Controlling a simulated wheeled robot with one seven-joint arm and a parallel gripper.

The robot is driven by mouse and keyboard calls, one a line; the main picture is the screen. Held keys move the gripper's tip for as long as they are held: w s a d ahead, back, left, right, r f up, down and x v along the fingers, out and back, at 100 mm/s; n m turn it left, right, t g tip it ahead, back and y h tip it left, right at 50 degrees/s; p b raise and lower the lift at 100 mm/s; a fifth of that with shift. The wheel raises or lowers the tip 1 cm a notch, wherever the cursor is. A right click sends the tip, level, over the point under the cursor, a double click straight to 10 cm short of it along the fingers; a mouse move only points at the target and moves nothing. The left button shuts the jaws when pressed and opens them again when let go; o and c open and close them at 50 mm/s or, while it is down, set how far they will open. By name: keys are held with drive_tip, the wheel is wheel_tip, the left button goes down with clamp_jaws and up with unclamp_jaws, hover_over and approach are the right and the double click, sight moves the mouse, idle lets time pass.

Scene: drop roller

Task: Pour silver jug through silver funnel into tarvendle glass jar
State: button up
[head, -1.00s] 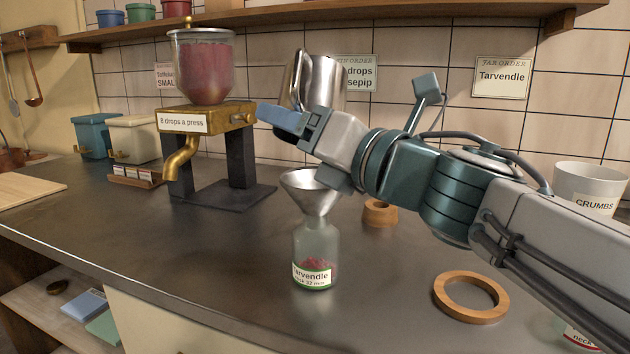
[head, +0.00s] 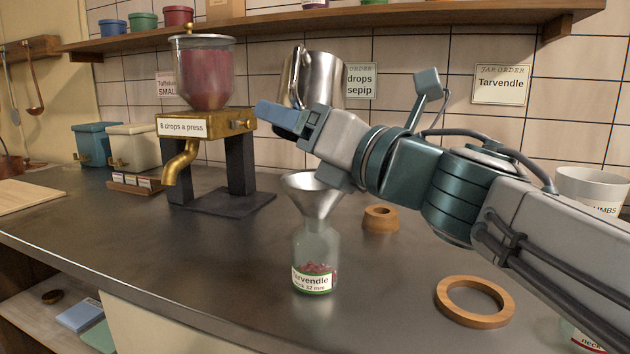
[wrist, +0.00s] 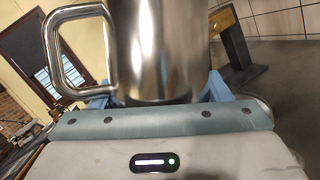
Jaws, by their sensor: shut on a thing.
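The silver jug (head: 322,80) is held nearly upright above and behind the funnel, its handle toward the left. My gripper (head: 284,119) is shut on it, and the wrist view shows the jug (wrist: 158,50) between my blue fingers. The silver funnel (head: 316,196) sits in the mouth of the tarvendle glass jar (head: 316,248). The jar stands upright on the counter with some dark red drops at its bottom, behind a Tarvendle label. My gripper is above the funnel, apart from it. The inside of the jug is hidden.
A brass dispenser (head: 205,122) with a red-filled glass hopper stands to the left. A white crumbs pot (head: 590,190) is at far right.

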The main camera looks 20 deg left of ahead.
drive_tip(key=shift+s+r+n+b, duration=0.1)
drive_tip(key=shift+r+n+b, duration=0.3)
drive_tip(key=shift+b, duration=0.15)
idle(2.9)
drive_tip(key=shift+p, duration=0.6)
drive_tip(key=shift+f+m+p, duration=0.15)
drive_tip(key=shift+m+p, duration=0.55)
drive_tip(key=shift+p, duration=0.5)
drive_tip(key=w+m+h+p, duration=0.1)
drive_tip(key=m+p, duration=0.1)
drive_tip(key=p, duration=0.4)
drive_tip(key=shift+f+h, duration=0.3)
drive_tip(key=shift+f, duration=0.2)
drive_tip(key=m+p, duration=0.1)
drive_tip(key=p, duration=0.3)
drive_tip(key=w+m+h+p, duration=0.1)
drive_tip(key=p, duration=0.3)
drive_tip(key=m+g+h+p, duration=0.1)
drive_tip(key=p, duration=0.3)
drive_tip(key=shift+w+a+r+m+p, duration=0.2)
drive_tip(key=shift+w+r+m+p, duration=0.1)
drive_tip(key=shift+m+p, duration=0.1)
